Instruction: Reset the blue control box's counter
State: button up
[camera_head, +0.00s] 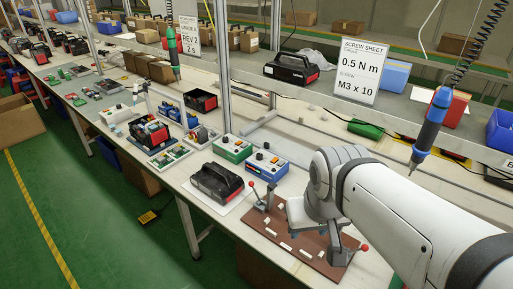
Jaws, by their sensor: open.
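The blue control box (266,167) stands on the workbench near the middle of the picture. It has a pale top panel with dark knobs and small controls; its counter is too small to read. My gripper (308,226) is at the end of my white arm, to the right of and nearer than the blue box, above a brown fixture board. It is open and apart from the box. My wrist hides part of it, and its fingertips are hard to make out.
A green control box (232,149) stands just left of the blue one. A black and red case (216,183) lies in front of it. The brown fixture board (283,243) carries red-knobbed clamps. A blue screwdriver (431,128) hangs at right. A shelf runs behind.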

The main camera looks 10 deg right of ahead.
grip_shut()
dwell(1.3)
